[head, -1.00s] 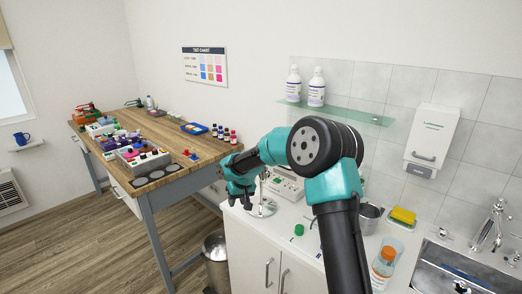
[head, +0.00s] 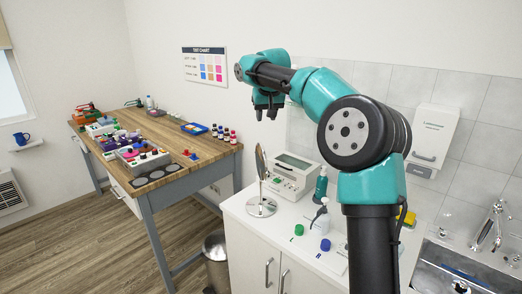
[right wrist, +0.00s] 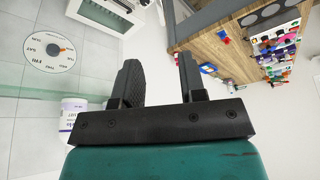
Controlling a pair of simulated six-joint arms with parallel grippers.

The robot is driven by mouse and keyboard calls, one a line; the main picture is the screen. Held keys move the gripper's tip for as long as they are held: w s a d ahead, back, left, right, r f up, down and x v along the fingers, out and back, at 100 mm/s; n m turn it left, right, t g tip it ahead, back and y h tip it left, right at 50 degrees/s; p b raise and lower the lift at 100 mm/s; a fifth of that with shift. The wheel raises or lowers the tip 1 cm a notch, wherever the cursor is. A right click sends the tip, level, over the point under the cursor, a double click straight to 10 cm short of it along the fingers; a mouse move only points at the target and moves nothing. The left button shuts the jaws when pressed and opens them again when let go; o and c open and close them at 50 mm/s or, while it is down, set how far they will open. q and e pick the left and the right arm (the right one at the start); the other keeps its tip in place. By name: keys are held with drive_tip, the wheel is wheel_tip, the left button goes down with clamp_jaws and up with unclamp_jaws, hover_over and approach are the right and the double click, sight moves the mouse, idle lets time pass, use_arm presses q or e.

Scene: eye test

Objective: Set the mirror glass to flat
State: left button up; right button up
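The round mirror (head: 261,163) stands on a thin stem above a round silver base (head: 262,207) at the left end of the white counter. Its glass is close to upright and seen nearly edge-on. My right gripper (head: 266,113) hangs in the air above the mirror, fingers down and clear of it. In the right wrist view my right gripper (right wrist: 160,85) has its two dark fingers apart, with nothing between them. The mirror cannot be made out in that view. My left gripper is in neither view.
A white boxy device (head: 292,176) stands right of the mirror. A green bottle (head: 321,184), a pump bottle (head: 320,220), a green cap (head: 299,229) and a blue cap (head: 325,244) are nearby. A wooden table (head: 200,150) stands left, across a gap.

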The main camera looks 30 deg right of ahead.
sight(261, 149)
drive_tip(key=x, duration=1.7)
drive_tip(key=shift+f, duration=0.2)
drive_tip(key=shift+c, duration=0.5)
clamp_jaws()
